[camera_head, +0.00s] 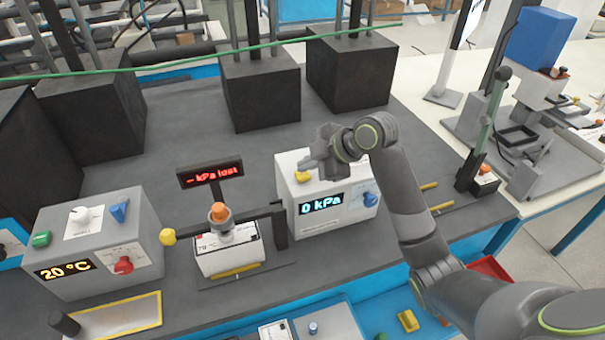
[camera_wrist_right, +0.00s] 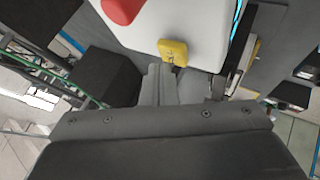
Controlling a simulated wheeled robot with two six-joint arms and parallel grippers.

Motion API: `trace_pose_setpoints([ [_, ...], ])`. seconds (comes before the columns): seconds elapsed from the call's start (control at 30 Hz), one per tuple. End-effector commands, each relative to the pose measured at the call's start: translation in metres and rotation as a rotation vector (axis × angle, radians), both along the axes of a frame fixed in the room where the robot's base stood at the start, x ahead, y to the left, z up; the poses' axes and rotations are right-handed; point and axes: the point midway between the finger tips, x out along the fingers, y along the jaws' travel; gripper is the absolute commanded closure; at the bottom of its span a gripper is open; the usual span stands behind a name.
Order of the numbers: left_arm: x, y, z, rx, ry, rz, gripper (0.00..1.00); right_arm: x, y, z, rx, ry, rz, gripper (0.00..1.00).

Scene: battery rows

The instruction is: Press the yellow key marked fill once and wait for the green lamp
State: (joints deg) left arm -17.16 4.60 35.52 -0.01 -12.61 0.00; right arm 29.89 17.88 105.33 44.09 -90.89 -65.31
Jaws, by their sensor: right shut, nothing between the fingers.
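A white box (camera_head: 292,222) with a blue display reading "0 kPa" stands right of centre on the dark bench. A yellow key (camera_head: 303,177) sits on its top left part. The key also shows in the wrist view (camera_wrist_right: 173,51), with a small dark mark that I cannot read. My right gripper (camera_head: 312,162) is shut and empty, its fingertips (camera_wrist_right: 160,68) close beside the key. I cannot tell whether they touch it. No lit green lamp shows on this box; the gripper and arm hide part of it. My left gripper is not in view.
A red display (camera_head: 210,174) reads "- kPa lost" above a battery (camera_head: 230,252) in a clamp with an orange knob. A white box (camera_head: 95,240) showing 20 °C stands left. Black blocks (camera_head: 260,90) line the back. A blue knob (camera_head: 371,199) is on the kPa box.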

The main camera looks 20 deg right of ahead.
Motion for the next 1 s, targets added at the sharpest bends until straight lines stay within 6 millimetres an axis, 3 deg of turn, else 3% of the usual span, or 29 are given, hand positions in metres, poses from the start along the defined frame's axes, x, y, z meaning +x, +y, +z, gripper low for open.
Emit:
trace_pose_setpoints([
  [1.0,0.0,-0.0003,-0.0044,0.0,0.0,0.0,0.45,0.0,0.0001,-0.0091,0.001,0.0,-0.001,1.0],
])
